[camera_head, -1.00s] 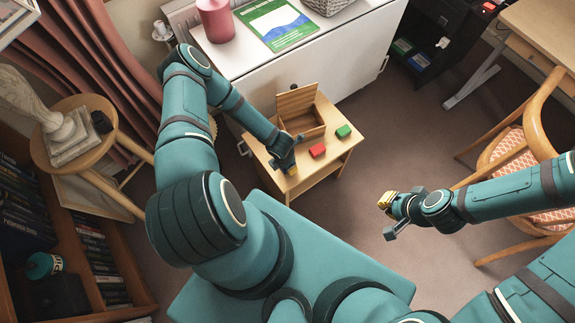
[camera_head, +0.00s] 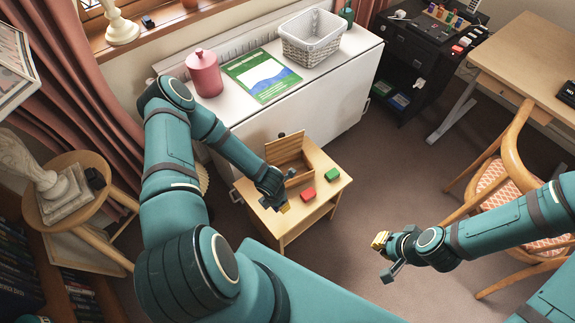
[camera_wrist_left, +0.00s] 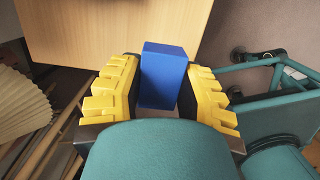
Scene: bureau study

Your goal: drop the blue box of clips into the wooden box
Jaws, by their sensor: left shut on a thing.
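The blue box of clips (camera_wrist_left: 163,75) is between the yellow finger pads of my left gripper (camera_wrist_left: 163,92), which is shut on it. In the head view my left gripper (camera_head: 284,207) is over the near part of a small wooden table, and the blue box is hidden there. The wooden box (camera_head: 302,176) stands farther back on that table, with its lid (camera_head: 285,146) raised. My left gripper is in front of it, not over its opening. My right gripper (camera_head: 383,257) is empty over the floor at the right, its fingers apart.
A red box (camera_head: 308,195) and a green box (camera_head: 332,174) lie on the small table (camera_head: 269,216), right of the wooden box. A white cabinet (camera_head: 335,95) stands behind, bearing a pink canister (camera_head: 204,75) and a basket (camera_head: 312,42). A chair (camera_head: 500,185) stands right.

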